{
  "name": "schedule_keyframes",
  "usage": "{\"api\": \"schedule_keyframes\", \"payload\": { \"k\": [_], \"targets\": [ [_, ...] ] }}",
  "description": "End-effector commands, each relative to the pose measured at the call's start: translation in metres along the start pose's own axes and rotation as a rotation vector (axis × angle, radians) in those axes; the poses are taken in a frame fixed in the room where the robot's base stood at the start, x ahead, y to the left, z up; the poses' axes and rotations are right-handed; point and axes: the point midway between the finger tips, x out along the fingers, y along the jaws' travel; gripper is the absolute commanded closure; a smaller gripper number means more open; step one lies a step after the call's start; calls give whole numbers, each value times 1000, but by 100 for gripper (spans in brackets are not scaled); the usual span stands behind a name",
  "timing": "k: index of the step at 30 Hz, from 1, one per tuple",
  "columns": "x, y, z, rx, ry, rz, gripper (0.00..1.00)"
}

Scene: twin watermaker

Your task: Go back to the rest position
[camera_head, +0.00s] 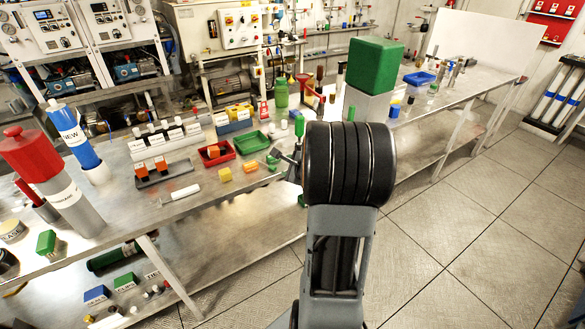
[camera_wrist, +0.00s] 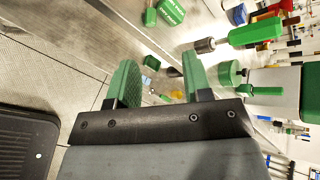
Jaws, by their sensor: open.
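My gripper shows in the wrist view (camera_wrist: 160,85), with its two green fingers apart and nothing between them. In the head view my arm rises in front of the workbench (camera_head: 240,180), and a dark round joint of mine hides part of the bench and most of my gripper. The wrist view looks down past the fingers at the tiled floor (camera_wrist: 70,60) and at green things near the bench. No held object shows in either view.
The long metal bench carries a green tray (camera_head: 251,142), a red tray (camera_head: 216,153), a green block on a pale block (camera_head: 369,106) and a blue cylinder (camera_head: 76,137). Red-and-grey canister (camera_head: 78,208) stands at the left. Open tiled floor (camera_head: 470,240) lies at the right.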

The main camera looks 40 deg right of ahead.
Motion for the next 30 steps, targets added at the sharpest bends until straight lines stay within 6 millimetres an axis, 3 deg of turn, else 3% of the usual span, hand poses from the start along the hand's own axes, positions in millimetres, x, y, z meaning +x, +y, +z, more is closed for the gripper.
{"api": "schedule_keyframes", "payload": {
  "k": [6, 14, 20, 25, 30],
  "targets": [
    [-15, 0, 0, -1, -1, 0, 54],
    [-16, 5, 4, -20, -24, 26, 54],
    [-30, 50, 23, -270, -127, 237, 54],
    [-66, 107, 69, -703, -294, 512, 54],
    [-116, 152, 97, -1207, -420, 764, 54]
  ]
}}
